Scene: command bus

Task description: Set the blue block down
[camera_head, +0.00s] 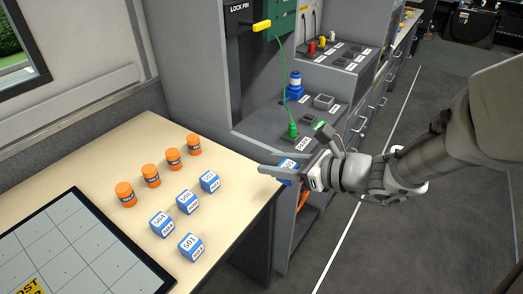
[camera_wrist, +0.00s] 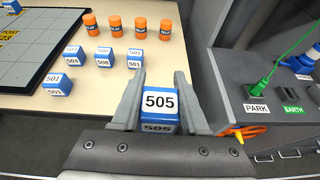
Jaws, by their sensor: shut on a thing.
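The blue block (camera_wrist: 160,104), with a white label reading 505, sits between the two fingers of my gripper (camera_wrist: 155,100) in the wrist view. In the head view my gripper (camera_head: 283,172) is shut on the same block (camera_head: 289,165), just off the right edge of the pale table (camera_head: 112,142). The fingers hide the block's sides. The gap below the block cannot be judged exactly.
Several other blue-and-white blocks (camera_head: 190,246) stand on the table near its right edge. A row of orange canisters (camera_head: 125,194) stands behind them. A grey console (camera_head: 262,120) with a green cable plug (camera_head: 292,130) stands beyond the table.

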